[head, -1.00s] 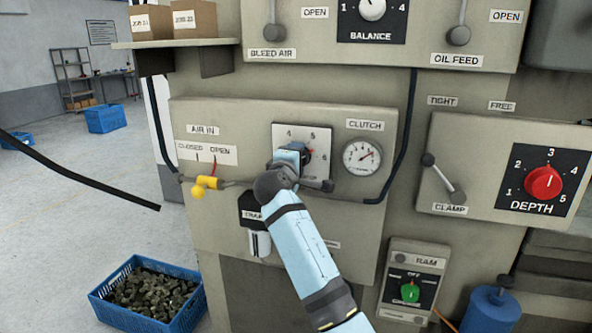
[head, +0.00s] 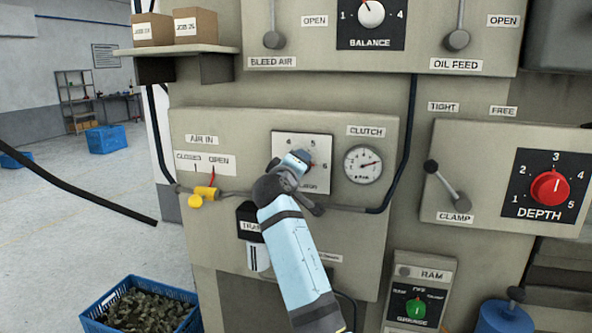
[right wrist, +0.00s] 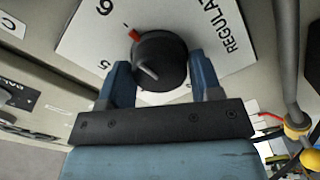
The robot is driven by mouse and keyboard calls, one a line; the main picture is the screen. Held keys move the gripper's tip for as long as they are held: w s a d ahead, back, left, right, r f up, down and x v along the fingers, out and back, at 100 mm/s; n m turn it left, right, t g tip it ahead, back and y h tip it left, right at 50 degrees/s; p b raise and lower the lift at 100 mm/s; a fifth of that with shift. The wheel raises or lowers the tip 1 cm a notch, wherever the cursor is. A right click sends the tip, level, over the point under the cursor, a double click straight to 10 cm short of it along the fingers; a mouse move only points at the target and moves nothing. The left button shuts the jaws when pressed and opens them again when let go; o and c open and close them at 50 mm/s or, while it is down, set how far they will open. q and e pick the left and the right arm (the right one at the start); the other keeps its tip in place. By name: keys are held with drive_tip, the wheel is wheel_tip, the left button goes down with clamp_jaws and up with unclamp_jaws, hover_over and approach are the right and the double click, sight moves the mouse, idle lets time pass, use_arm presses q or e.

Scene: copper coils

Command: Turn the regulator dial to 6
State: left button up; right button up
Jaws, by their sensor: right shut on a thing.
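The regulator dial is a black round knob (right wrist: 158,62) with a red mark, on a white numbered plate (head: 318,146). In the right wrist view the red mark points up-left, roughly toward the 6; the 5 is lower on the left. Exact alignment is hard to judge at this slant. My right gripper (right wrist: 160,85) is shut on the knob, one blue finger on each side. In the head view the right gripper (head: 298,160) covers most of the dial and some of the plate's lettering. My left gripper is not in view.
A yellow air valve (head: 204,193) sits left of the dial, and a clutch gauge (head: 363,164) to its right. The clamp lever (head: 447,186) and red depth dial (head: 549,188) are farther right.

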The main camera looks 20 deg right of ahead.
idle(0.3)
drive_tip(key=o, duration=0.9)
